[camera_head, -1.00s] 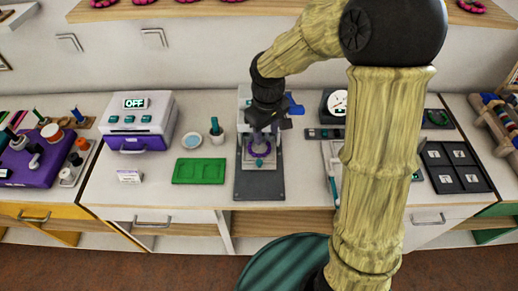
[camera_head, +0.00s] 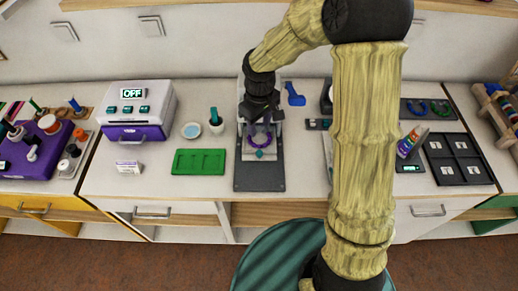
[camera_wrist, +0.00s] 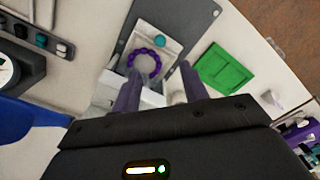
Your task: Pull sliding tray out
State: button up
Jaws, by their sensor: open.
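The sliding tray (camera_head: 248,154) is a pale square plate in a white press-like machine (camera_head: 243,116). It carries a ring of purple beads (camera_head: 267,139) and a teal knob (camera_head: 260,154) on its front part. A dark base plate (camera_head: 260,178) extends in front of it. The wrist view shows the ring (camera_wrist: 157,69) and the knob (camera_wrist: 160,41) beyond the fingertips. My gripper (camera_wrist: 158,75) is open and empty, its fingers pointing toward the ring. In the head view my gripper (camera_head: 262,124) is over the back of the ring, which it partly hides. I cannot tell whether it touches.
A blue object (camera_head: 294,98) lies behind right. A black compartment tray (camera_head: 459,160) is farther right. The base plate's front is clear.

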aim_at(259, 152)
notch_tip(259, 152, down, 14)
jog(key=shift+r, duration=0.2)
grip_shut()
